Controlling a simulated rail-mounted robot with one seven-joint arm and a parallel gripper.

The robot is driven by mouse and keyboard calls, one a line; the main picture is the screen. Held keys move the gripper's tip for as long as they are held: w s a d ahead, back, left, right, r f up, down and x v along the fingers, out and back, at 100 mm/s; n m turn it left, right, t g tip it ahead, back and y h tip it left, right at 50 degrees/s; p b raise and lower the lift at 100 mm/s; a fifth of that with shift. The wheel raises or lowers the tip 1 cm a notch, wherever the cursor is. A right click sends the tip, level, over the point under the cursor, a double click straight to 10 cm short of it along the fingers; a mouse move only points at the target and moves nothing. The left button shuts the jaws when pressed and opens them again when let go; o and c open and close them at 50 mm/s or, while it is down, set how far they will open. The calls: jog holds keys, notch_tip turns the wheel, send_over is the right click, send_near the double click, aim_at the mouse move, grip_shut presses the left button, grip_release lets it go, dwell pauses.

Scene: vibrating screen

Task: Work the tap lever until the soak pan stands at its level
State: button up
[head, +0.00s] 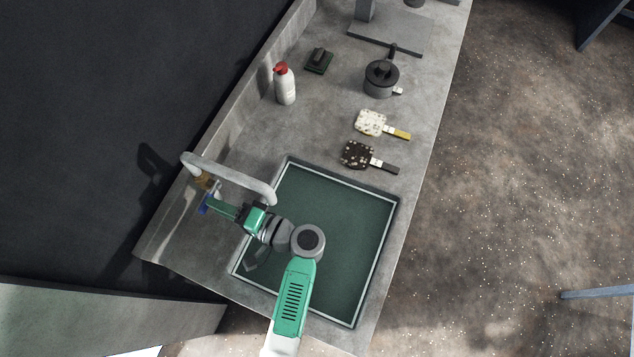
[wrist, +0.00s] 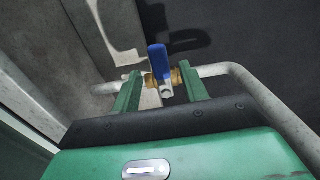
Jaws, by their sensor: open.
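The tap lever (wrist: 157,62) is blue and stands upright on a brass valve (wrist: 176,77) in the wrist view. In the head view the blue lever (head: 204,208) shows at the left end of the grey tap pipe (head: 235,177). My gripper (head: 212,203) is at the lever; in the wrist view its open fingers (wrist: 160,84) are on either side of the lever's base, with no clear contact. The soak pan (head: 391,222) is a dark green square basin with a pale line around its inside, under the pipe's spout. I cannot tell the liquid's height.
Two flat scrapers or brushes, one pale (head: 370,122) and one dark (head: 358,154), lie beyond the pan. A red-capped bottle (head: 285,86), a small dark block (head: 319,61) and a lidded pot (head: 381,78) stand farther back. A low wall (head: 243,112) runs along the left.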

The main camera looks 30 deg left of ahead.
jog(key=d, duration=0.6)
jog(key=shift+w, duration=0.4)
